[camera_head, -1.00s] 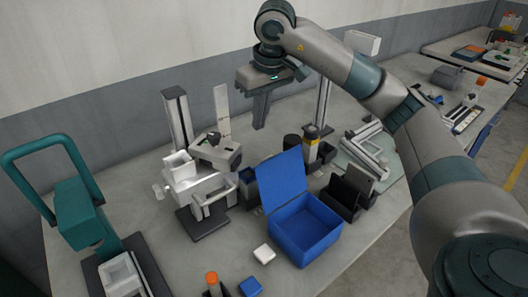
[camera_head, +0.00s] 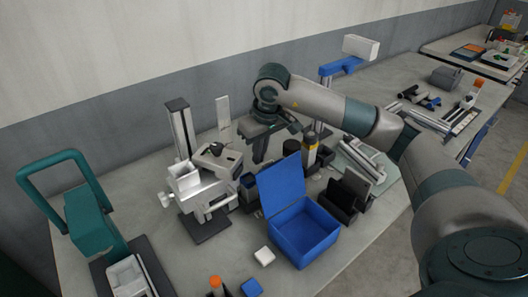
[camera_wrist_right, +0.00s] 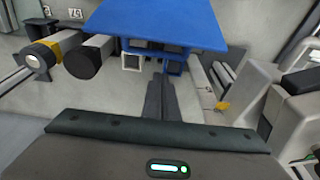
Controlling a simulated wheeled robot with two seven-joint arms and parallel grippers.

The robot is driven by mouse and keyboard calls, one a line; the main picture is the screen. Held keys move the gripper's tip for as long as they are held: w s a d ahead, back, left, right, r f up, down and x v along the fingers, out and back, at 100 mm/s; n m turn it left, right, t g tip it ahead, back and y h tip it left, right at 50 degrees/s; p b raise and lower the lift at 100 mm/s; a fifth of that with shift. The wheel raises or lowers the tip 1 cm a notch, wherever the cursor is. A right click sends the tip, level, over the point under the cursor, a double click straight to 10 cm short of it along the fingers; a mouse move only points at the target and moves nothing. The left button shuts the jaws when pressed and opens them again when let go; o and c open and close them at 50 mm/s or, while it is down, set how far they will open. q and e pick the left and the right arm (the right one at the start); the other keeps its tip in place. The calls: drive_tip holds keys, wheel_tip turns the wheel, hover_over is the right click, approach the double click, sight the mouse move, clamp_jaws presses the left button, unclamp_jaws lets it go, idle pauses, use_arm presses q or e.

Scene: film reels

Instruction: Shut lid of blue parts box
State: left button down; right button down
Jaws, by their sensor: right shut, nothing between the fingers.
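The blue parts box (camera_head: 304,234) stands on the bench with its top open. Its blue lid (camera_head: 281,186) is raised, tilted up from the far edge of the box. The lid also fills the top middle of the right wrist view (camera_wrist_right: 160,22). My right gripper (camera_head: 258,158) is shut and empty, pointing down behind the lid on its far side. In the right wrist view its closed fingers (camera_wrist_right: 160,105) lie below the lid in the picture, with no clear contact. My left gripper is not in view.
A grey-white machine (camera_head: 205,190) stands left of the box. A dark open holder (camera_head: 347,195) is close on its right. A yellow-banded black cylinder (camera_head: 310,150) stands behind.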

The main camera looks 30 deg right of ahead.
sight(278, 183)
drive_tip(key=s, duration=0.1)
drive_tip(key=s+p, duration=0.1)
drive_tip(key=shift+s+d+r, duration=0.1)
drive_tip(key=shift+s+r, duration=0.1)
drive_tip(key=shift+s, duration=0.1)
idle(0.3)
